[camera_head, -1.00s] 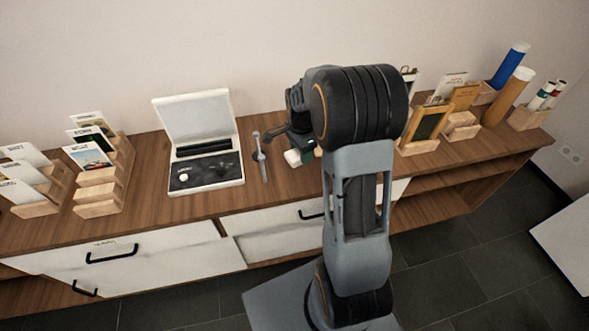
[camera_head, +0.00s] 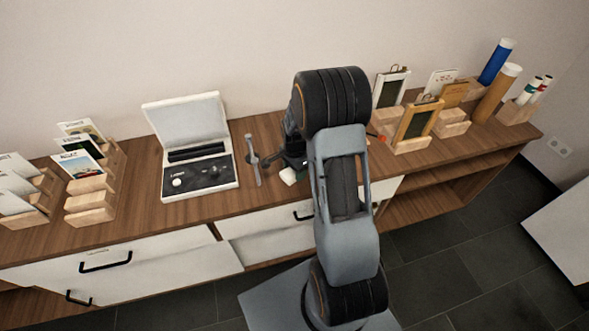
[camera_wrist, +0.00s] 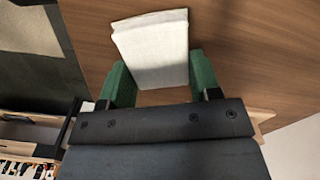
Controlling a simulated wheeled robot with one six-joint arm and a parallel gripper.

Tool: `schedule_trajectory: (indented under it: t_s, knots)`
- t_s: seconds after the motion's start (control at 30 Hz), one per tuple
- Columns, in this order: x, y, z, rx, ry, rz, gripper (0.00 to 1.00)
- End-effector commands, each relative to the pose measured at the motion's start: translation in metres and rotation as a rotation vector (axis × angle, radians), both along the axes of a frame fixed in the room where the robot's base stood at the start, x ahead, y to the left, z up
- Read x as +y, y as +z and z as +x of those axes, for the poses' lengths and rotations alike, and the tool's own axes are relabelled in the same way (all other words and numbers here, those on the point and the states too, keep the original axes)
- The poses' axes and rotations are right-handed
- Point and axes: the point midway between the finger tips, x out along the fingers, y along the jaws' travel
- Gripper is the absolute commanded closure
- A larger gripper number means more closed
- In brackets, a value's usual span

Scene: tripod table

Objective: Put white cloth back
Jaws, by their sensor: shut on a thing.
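The white cloth (camera_wrist: 155,48) is a folded pad between the green fingertips of my gripper (camera_wrist: 160,80) in the wrist view. My gripper is shut on it, with wooden surface behind it. In the head view, only a small white part of the cloth (camera_head: 288,176) shows below my dark gripper (camera_head: 293,162), near the front of the wooden tabletop (camera_head: 225,205). My arm hides part of the gripper. I cannot tell whether the cloth touches the top.
An open white case (camera_head: 192,150) with a dark panel is to the left, with a grey metal tool (camera_head: 253,160) beside it. Wooden card holders (camera_head: 92,200) are at far left. Framed boards (camera_head: 415,125) and tubes (camera_head: 497,95) stand right. A drawer (camera_head: 275,250) is below.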

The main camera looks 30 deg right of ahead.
Motion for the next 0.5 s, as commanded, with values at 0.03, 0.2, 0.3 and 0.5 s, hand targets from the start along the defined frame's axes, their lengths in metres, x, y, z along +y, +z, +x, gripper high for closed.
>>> schedule_trajectory:
  t_s: [0.03,0.2,0.3,0.5]
  knots:
    - [0.0000,-0.0017,0.0000,0.000,0.000,0.000,0.61]
    - [0.0000,-0.0017,0.0000,0.000,0.000,0.000,0.41]
    - [0.0001,-0.0016,0.0001,0.000,0.000,0.000,0.31]
    - [0.0000,-0.0012,0.0002,-0.001,0.000,0.000,0.17]
